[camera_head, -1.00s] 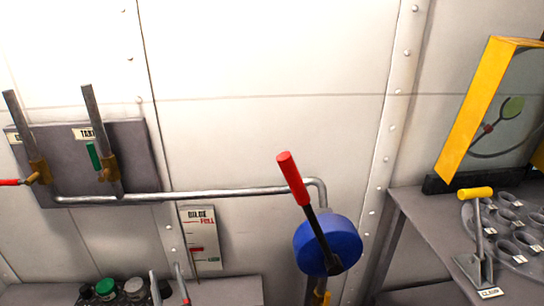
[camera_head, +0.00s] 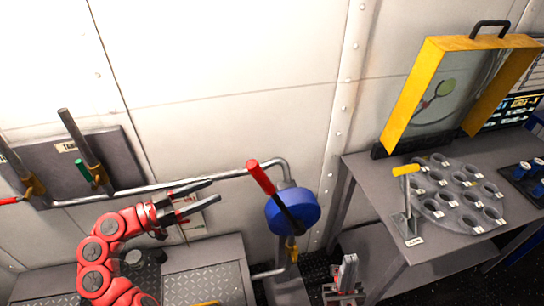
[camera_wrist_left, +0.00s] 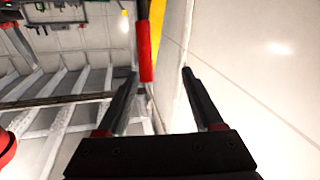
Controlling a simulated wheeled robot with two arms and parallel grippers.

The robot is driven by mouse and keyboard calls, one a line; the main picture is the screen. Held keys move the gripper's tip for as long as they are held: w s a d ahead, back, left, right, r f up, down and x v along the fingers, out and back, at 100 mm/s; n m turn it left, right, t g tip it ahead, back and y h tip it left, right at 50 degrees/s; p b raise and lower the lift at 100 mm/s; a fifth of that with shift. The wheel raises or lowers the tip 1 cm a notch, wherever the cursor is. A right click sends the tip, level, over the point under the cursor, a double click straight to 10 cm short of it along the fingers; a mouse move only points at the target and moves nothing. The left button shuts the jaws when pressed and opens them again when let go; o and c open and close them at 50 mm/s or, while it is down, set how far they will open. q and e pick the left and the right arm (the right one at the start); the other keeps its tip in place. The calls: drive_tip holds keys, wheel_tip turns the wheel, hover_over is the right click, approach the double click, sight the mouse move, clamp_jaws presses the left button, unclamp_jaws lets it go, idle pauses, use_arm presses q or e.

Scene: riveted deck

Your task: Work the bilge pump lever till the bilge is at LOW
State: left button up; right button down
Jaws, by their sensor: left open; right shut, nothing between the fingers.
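The pump lever has a red grip (camera_head: 261,178) on a dark rod. It leans up and left from a blue round pump body (camera_head: 293,212) by the wall. My left gripper (camera_head: 215,191) is open and empty, left of the red grip and apart from it. In the left wrist view the red grip (camera_wrist_left: 146,52) shows ahead, between the lines of the two fingers (camera_wrist_left: 159,72) and nearer the left one. The white bilge gauge (camera_head: 192,229) is mostly hidden behind my left gripper, so its mark cannot be read. My right gripper (camera_head: 348,262) is shut, low, right of the pump.
A grey pipe (camera_head: 135,191) runs along the wall to the pump. Two valve levers on a grey panel (camera_head: 45,172) stand at left. On the right, a table (camera_head: 375,174) bears a yellow-handled lever (camera_head: 406,195), a round tray with cups (camera_head: 432,208) and a yellow-framed screen (camera_head: 415,85).

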use_arm(q)
drive_tip(key=shift+m+g, duration=0.8)
drive_tip(key=p+x, duration=0.1)
drive_tip(key=x, duration=0.4)
drive_tip(key=s+r+p+x, duration=0.1)
drive_tip(key=p+x, duration=0.1)
drive_tip(key=x, duration=0.3)
drive_tip(key=r+p+x, duration=0.1)
drive_tip(key=p+x, duration=0.1)
drive_tip(key=x, duration=0.3)
drive_tip(key=shift+s+d+r, duration=0.1)
drive_tip(key=shift+s+d, duration=0.15)
drive_tip(key=shift+d, duration=0.5)
drive_tip(key=shift+w+d, duration=0.25)
drive_tip(key=shift+d, duration=0.35)
clamp_jaws()
